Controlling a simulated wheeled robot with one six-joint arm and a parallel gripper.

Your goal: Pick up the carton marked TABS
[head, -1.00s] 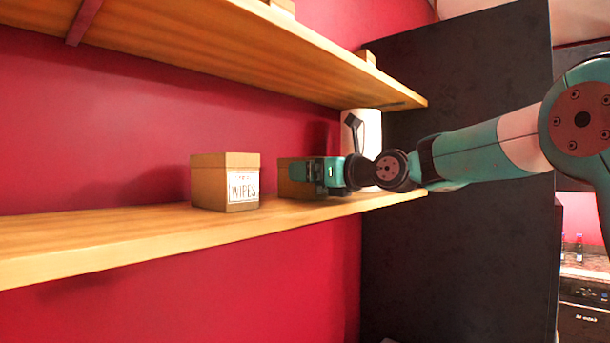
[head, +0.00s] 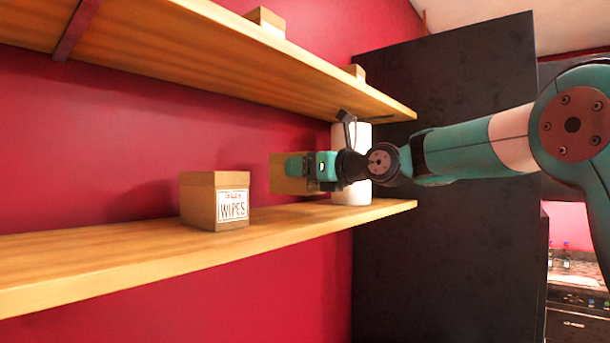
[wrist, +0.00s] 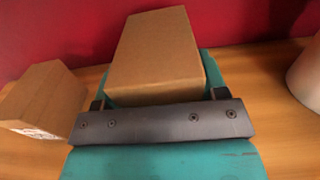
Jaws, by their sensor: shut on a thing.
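A plain brown carton (head: 277,174) is held at the end of my arm, a little above the lower shelf, in the head view. It also shows in the wrist view (wrist: 156,50), between the teal fingers. My gripper (head: 298,167) is shut on this carton. The side with any label is hidden, so I cannot read TABS on it. A second carton marked WIPES (head: 215,200) stands on the shelf to the left, apart from the held one; it also shows at the left of the wrist view (wrist: 42,97).
The lower wooden shelf (head: 110,240) runs along a red wall. A white roll (head: 352,193) stands behind my gripper near the shelf's right end. An upper shelf (head: 290,75) with small cartons hangs overhead. A dark panel (head: 450,230) closes the right side.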

